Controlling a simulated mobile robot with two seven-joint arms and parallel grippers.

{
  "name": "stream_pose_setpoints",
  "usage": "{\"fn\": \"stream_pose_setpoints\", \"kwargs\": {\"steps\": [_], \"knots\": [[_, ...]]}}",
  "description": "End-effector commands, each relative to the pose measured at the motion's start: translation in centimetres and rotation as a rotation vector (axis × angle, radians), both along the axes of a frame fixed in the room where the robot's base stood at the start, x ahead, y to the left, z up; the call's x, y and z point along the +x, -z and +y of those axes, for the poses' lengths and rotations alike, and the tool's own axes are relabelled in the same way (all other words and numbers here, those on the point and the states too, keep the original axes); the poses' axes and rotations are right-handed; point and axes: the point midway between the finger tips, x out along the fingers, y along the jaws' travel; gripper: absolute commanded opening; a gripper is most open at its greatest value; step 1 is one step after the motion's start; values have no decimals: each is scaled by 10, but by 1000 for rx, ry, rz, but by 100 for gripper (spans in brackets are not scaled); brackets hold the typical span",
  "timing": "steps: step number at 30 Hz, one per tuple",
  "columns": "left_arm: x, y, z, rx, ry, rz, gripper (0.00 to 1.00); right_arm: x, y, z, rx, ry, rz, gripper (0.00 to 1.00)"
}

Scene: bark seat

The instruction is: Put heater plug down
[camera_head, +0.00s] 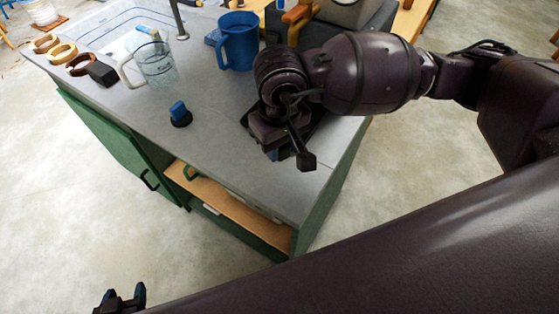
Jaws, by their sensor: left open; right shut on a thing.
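My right gripper (276,150) points down low over the front right part of the grey worktop (215,140). It is shut on the heater plug, which the gripper and wrist mostly hide. A small dark block (306,160) on a thin stem juts out beside the fingers; I cannot tell whether it is part of the plug. A flat dark piece (322,113) shows partly behind the wrist. I cannot tell whether the plug touches the worktop. My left gripper (121,299) is open and empty, low at the bottom left, over the floor and away from the counter.
A blue knob-like piece on a black base (180,114) stands left of the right gripper. Behind are a clear jug (156,65), a blue mug (238,42) and several ring-shaped pieces (62,52). The worktop's front middle is clear. An open shelf (235,212) lies below.

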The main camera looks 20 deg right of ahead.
Motion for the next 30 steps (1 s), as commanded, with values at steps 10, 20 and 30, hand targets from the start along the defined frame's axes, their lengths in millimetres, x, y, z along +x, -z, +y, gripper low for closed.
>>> {"fn": "stream_pose_setpoints", "kwargs": {"steps": [10,20,30], "knots": [[1,1,-1,-3,-1,0,57,0,27,0,1,0,1,11],[1,5,-2,-3,0,5,57,0,63,0,0,1,0,11],[0,8,-2,-3,1,7,57,0,66,0,0,0,0,11]]}}
